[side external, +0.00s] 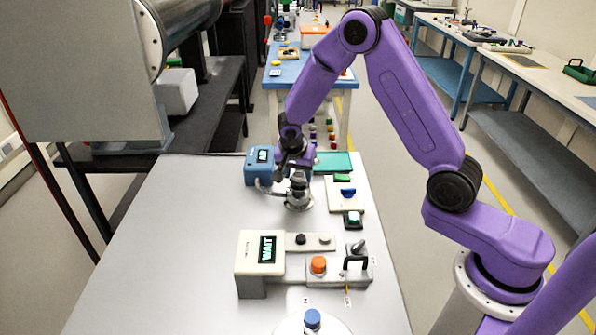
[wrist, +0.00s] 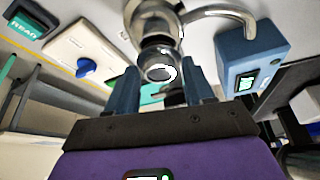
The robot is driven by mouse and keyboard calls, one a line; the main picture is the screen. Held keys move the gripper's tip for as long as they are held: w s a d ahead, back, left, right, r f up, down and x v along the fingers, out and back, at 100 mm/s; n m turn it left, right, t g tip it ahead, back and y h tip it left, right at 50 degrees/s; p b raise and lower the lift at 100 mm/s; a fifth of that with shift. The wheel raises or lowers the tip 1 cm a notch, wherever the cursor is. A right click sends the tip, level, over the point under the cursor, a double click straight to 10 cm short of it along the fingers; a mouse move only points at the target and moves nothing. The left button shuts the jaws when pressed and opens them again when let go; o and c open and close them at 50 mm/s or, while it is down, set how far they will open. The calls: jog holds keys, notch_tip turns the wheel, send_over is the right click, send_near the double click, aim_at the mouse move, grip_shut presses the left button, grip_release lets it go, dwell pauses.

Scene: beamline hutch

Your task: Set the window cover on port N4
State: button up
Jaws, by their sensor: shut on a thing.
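My gripper (side external: 294,163) points down over a silver metal fitting (side external: 298,192) near the back of the grey table. In the wrist view its two fingers (wrist: 163,74) stand on either side of a small shiny ringed piece (wrist: 157,62), which I take to be the window cover. The gripper is shut on it. The piece lines up with the silver fitting (wrist: 155,22) beyond it; I cannot tell whether they touch. The N4 marking is not readable, so I cannot tell which port is N4.
A blue box with a display (side external: 259,166) stands close left of the fitting, with a curved pipe (wrist: 222,14) between them. A cream WAIT unit (side external: 260,252), an orange knob (side external: 318,264) and a blue-capped item (side external: 312,319) are nearer. The left table area is clear.

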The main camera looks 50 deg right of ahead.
jog(key=o, duration=1.1)
jog(key=v, duration=1.7)
jog(key=s+a+n+y, duration=0.3)
jog(key=s+a+n, duration=0.1)
jog(key=s+n, duration=0.95)
jog(key=s+d+n, duration=0.1)
jog(key=s+n, duration=0.2)
jog(key=s, duration=0.3)
jog(key=s+d+f+n+g+y, duration=0.1)
jog(key=s+n, duration=0.3)
jog(key=s, duration=0.2)
jog(key=s+d+n+g, duration=0.1)
jog(key=s+n, duration=0.3)
jog(key=s, duration=0.2)
jog(key=shift+s+f, duration=0.3)
jog(key=shift+s, duration=0.05)
